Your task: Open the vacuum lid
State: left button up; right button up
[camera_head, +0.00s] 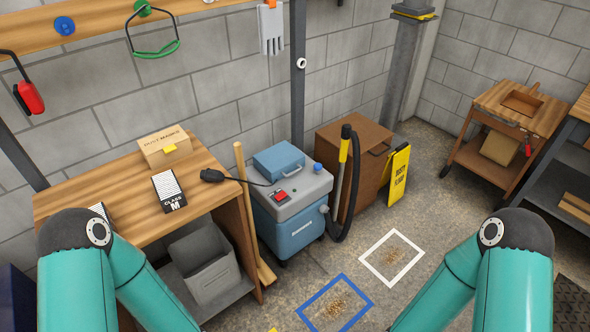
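The vacuum (291,212) is a blue and grey box standing on the floor beside the wooden bench. A blue lid-like box with a handle (279,159) sits on its grey top, and it looks closed. A red switch (281,196) and a blue knob (317,167) are also on the top. A black hose with a yellow band (343,151) rises at its right side. My two teal arms show at the lower left and lower right. Neither gripper is in the picture, and both arms are apart from the vacuum.
The wooden bench (95,195) at left holds a dust mask box (165,146) and a black plug (212,175). A broom-like wooden pole (247,200) leans beside the vacuum. A brown cabinet (357,146) and yellow sign (398,174) stand right. Floor in front is open, with blue and white squares.

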aim_at(282, 160)
jog(key=z, duration=0.1)
jog(key=i, duration=0.85)
jog(key=u, duration=0.95)
jog(key=k, duration=1.35)
jog(key=z, duration=0.25)
jog(key=i, duration=1)
jog(key=u, duration=0.05)
